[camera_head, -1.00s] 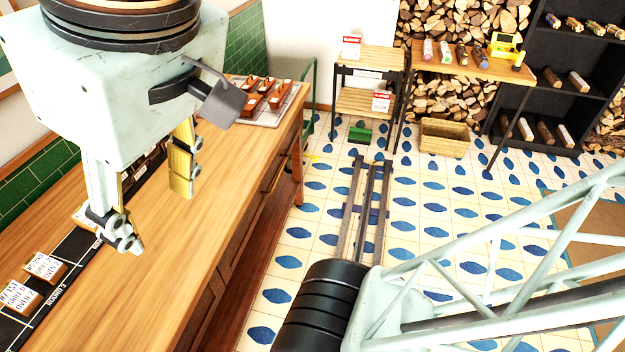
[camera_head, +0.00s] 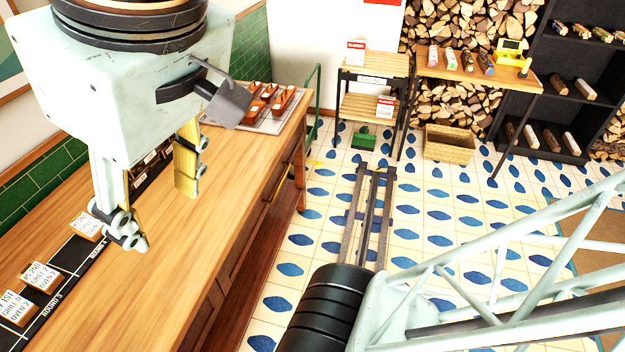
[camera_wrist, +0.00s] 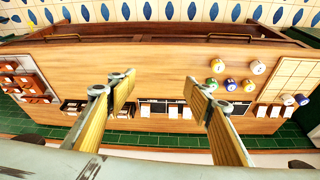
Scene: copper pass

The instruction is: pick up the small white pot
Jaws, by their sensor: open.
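My gripper (camera_head: 160,205) hangs over the wooden counter (camera_head: 190,240) with its yellow fingers apart and nothing between them. The wrist view looks down past the open fingers (camera_wrist: 160,85) at the counter. I cannot tell for sure which is the small white pot. No pots show in the head view.
A black strip with cards (camera_head: 40,275) runs along the counter's wall side. A tray of terracotta dishes (camera_head: 268,107) sits at the counter's far end. A slatted board (camera_wrist: 290,75) lies at the right in the wrist view. The counter's middle is clear.

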